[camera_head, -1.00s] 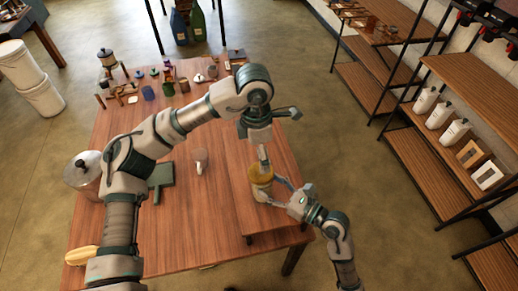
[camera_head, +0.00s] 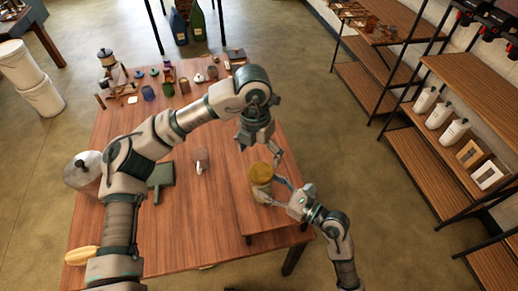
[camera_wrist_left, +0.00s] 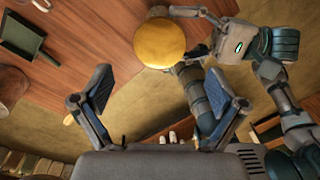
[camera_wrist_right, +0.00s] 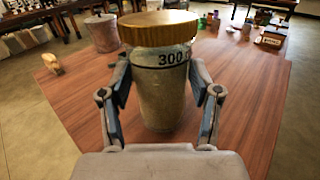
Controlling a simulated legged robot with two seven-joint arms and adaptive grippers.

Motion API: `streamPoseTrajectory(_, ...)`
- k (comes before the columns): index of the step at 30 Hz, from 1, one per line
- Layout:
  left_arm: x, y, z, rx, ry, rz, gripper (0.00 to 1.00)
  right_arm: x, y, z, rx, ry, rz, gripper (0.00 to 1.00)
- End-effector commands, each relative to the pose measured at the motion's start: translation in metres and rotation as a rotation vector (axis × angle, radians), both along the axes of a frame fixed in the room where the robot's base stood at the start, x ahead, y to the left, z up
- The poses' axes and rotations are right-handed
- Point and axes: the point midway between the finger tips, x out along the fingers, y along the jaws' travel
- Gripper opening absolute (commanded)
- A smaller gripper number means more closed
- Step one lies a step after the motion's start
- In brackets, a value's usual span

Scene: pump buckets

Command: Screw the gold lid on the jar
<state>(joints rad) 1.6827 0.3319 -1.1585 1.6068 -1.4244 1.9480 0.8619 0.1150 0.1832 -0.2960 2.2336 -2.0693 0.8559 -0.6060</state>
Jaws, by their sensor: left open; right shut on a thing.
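The glass jar (camera_wrist_right: 165,90) stands upright on a wooden board at the table's near right. It has a dark printed marking. The gold lid (camera_wrist_right: 158,28) sits on its mouth; it also shows from above in the left wrist view (camera_wrist_left: 159,43) and in the head view (camera_head: 260,172). I cannot tell how tightly it is seated. My right gripper (camera_head: 283,190) is shut around the jar's body, a finger on each side, below the lid. My left gripper (camera_head: 262,147) is open and empty above the jar, apart from the lid.
A dark green dustpan (camera_head: 160,177), a clear mug (camera_head: 201,160) and a lidded metal pot (camera_head: 84,171) stand left of the jar. A brush (camera_head: 82,255) lies at the near left. Several small items crowd the table's far end. The table middle is mostly clear.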

Motion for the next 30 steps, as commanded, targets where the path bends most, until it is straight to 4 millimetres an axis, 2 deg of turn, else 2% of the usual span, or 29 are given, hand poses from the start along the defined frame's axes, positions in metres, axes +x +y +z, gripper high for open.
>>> streamPoseTrajectory(6, -0.002, -0.001, -0.035, 0.001, 0.003, -0.001, 0.96, 0.000, 0.000, 0.001, 0.002, -0.001, 0.000, 0.00)
streamPoseTrajectory(12, -0.002, -0.003, -0.060, 0.001, 0.000, -0.001, 0.96, 0.000, 0.000, 0.001, 0.002, -0.001, 0.000, 0.00)
streamPoseTrajectory(17, -0.003, -0.004, -0.069, 0.001, 0.000, -0.001, 0.96, 0.000, 0.000, 0.001, 0.002, -0.001, 0.000, 0.00)
streamPoseTrajectory(25, -0.003, -0.004, -0.070, 0.001, -0.001, -0.001, 0.96, 0.000, 0.000, 0.001, 0.002, -0.001, 0.000, 0.00)
streamPoseTrajectory(26, -0.003, -0.004, -0.070, 0.001, -0.001, -0.001, 0.91, 0.000, 0.000, 0.001, 0.002, -0.001, 0.000, 0.00)
streamPoseTrajectory(30, -0.003, -0.004, -0.069, 0.001, -0.001, -0.001, 0.56, 0.000, 0.000, 0.001, 0.002, -0.001, 0.000, 0.00)
